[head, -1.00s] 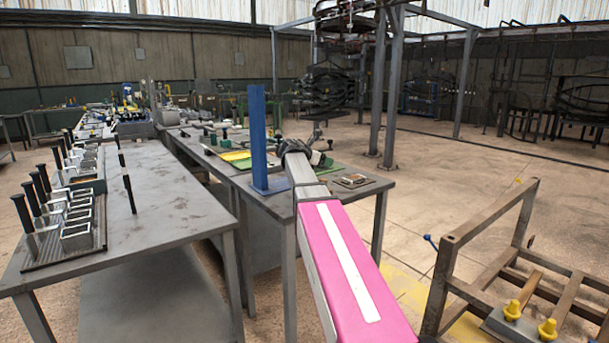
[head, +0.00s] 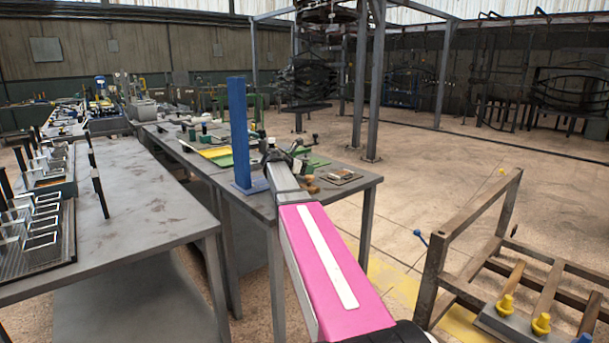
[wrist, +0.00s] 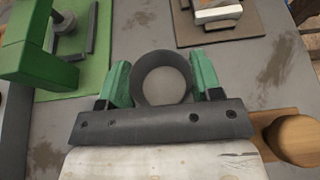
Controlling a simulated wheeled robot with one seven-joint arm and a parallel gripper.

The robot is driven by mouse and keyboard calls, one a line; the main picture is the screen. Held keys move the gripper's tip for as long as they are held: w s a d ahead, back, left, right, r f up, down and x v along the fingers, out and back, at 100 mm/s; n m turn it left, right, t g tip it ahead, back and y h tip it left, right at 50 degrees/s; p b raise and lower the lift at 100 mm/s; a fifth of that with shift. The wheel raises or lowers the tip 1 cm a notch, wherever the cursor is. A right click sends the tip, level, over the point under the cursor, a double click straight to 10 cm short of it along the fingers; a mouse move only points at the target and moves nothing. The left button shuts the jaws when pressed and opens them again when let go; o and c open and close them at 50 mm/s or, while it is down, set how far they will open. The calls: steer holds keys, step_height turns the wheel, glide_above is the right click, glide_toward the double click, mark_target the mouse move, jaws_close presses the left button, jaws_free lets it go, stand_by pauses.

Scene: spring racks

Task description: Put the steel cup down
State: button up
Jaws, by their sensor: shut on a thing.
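The steel cup (wrist: 162,86) shows from above in the wrist view as a round dark grey wall with a lighter inside. My gripper (wrist: 162,78) is shut on it, with one green finger on each side. The cup is over the grey table (wrist: 135,35), between a green mat and a wooden piece. I cannot tell whether its base touches the table. In the head view my gripper (head: 274,158) is small over the far table (head: 345,199), and the cup cannot be made out there.
In the wrist view a green mat (wrist: 88,75) with a green block (wrist: 35,45) is left, a brown board (wrist: 255,22) is at top right, and a round wooden piece (wrist: 292,138) is close right. In the head view a blue post (head: 238,130) stands left of my gripper.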

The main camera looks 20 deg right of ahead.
step_height(320, 180, down, 2)
steer(key=shift+f, duration=0.2)
steer(key=shift+f, duration=0.25)
